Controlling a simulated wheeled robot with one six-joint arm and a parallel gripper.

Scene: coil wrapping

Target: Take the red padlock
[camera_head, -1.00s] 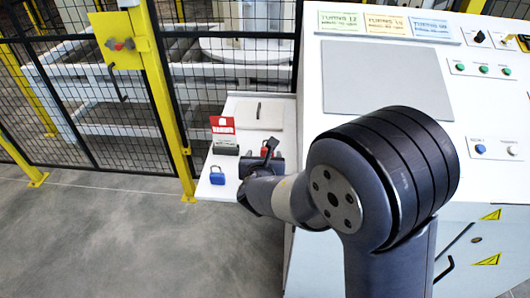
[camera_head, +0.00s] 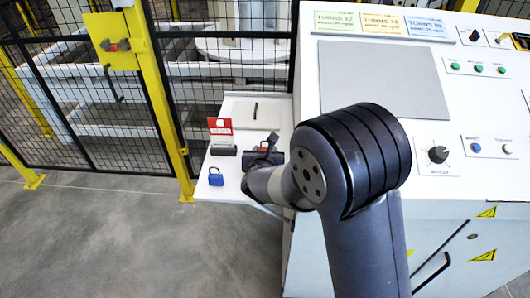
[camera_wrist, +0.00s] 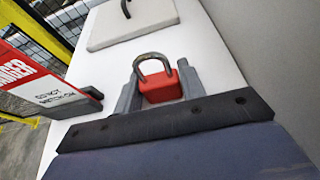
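The red padlock (camera_wrist: 161,87), with a grey metal shackle, is between the two fingers of my gripper (camera_wrist: 160,78) in the wrist view. The fingers flank its body with no clear gap on either side. I cannot tell whether they press on it or only stand around it. In the head view, my gripper (camera_head: 262,158) is low over the white side shelf (camera_head: 228,178), and only a little red of the padlock shows there. Whether the padlock rests on the shelf is hidden.
A blue padlock (camera_head: 216,178) lies at the shelf's front left. A red and white danger sign (camera_head: 220,128) stands beside my gripper. A pale board with a dark pen-like item (camera_head: 256,110) lies behind. The control desk (camera_head: 450,110) is on the right, a mesh fence behind.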

